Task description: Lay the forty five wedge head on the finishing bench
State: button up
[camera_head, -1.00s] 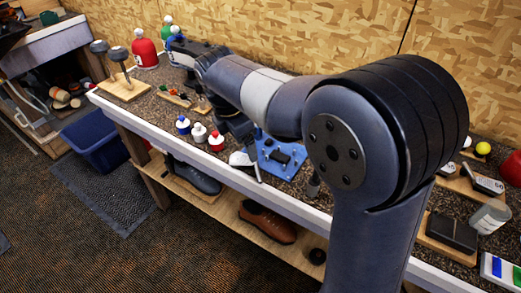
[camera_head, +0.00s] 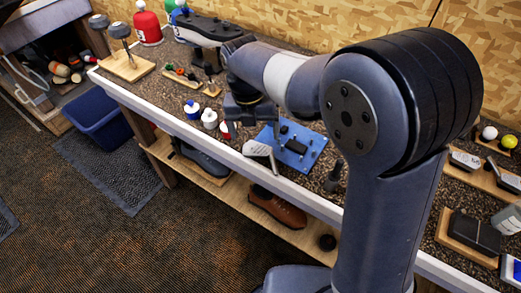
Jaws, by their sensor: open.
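A pale grey club head (camera_head: 258,149) lies near the front edge of the speckled bench top, with its neck pointing toward the edge. I cannot read its loft mark. More club heads (camera_head: 466,160) rest on a wooden rack at the right; their marks are too small to read. My gripper (camera_head: 246,129) points down over the bench, just behind and left of the pale head. It is open, appears empty and is apart from the head. My wrist partly hides it. I cannot tell which bench is the finishing bench; the long bench (camera_head: 150,101) fills the view.
A blue plate (camera_head: 300,146) with dark fittings lies right of the pale head. A black block (camera_head: 474,232) sits at the right. Shoes (camera_head: 277,207) lie on the lower shelf.

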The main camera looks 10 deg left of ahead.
aim_at(257, 149)
jog(key=shift+d+f+p, duration=0.2)
jog(key=shift+f+p, duration=0.05)
jog(key=shift+f, duration=1.3)
jog(key=shift+d+f+p, duration=0.2)
jog(key=shift+f, duration=1.3)
jog(key=shift+c, duration=0.5)
jog(key=c, duration=0.9)
jog(key=shift+c, duration=0.2)
notch_tip(257, 149, up, 10)
jog(key=shift+b, duration=0.35)
